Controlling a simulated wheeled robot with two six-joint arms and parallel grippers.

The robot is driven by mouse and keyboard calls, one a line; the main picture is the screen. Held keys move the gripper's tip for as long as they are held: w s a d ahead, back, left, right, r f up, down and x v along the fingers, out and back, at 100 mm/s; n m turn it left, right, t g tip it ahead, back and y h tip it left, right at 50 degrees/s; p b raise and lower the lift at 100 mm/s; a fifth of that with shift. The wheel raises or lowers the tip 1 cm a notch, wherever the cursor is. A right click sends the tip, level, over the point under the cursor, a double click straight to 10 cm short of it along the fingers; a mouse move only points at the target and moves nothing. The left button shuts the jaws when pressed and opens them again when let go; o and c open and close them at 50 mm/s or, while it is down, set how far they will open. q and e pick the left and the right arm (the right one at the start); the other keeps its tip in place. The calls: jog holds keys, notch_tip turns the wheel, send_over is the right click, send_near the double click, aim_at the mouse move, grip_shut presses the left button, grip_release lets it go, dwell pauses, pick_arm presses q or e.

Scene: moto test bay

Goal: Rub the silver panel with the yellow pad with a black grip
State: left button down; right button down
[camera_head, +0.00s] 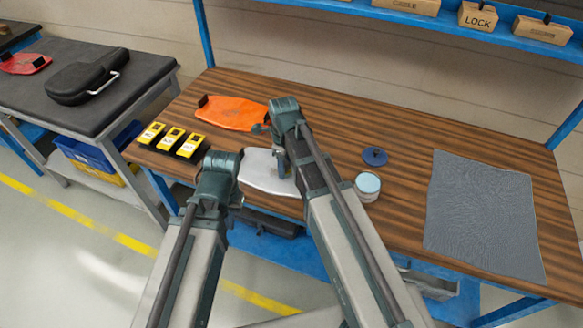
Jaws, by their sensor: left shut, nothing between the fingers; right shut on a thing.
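The silver panel (262,172) lies flat near the front edge of the wooden bench, partly covered by my arms. My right gripper (284,168) points down over the panel's right part. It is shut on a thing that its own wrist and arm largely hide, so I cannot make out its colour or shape. Whether that thing touches the panel cannot be told. My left gripper (237,200) is shut and empty by the panel's front left edge. I cannot clearly make out a yellow pad with a black grip.
An orange panel (232,113) lies behind the silver one. Several yellow-and-black devices (171,138) stand at the bench's left end. A round tin (367,187), a dark blue disc (375,157) and a grey cloth (483,215) lie to the right. Bare wood separates disc and cloth.

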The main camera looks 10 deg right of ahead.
aim_at(262, 167)
jog(key=shift+w+a, duration=0.1)
jog(key=shift+a, duration=0.05)
jog(key=shift+w+a+f, duration=0.1)
jog(key=shift+w+a, duration=0.35)
jog(key=shift+a, duration=0.35)
jog(key=shift+w+a+f, duration=0.1)
jog(key=shift+w+a, duration=0.35)
jog(key=shift+a, duration=0.3)
jog(key=shift+a+r, duration=0.1)
jog(key=shift+w+a, duration=0.5)
jog(key=shift+a, duration=0.25)
jog(key=shift+w+a, duration=0.5)
jog(key=shift+a, duration=0.25)
jog(key=shift+s, duration=0.1)
jog(key=shift+d, duration=0.1)
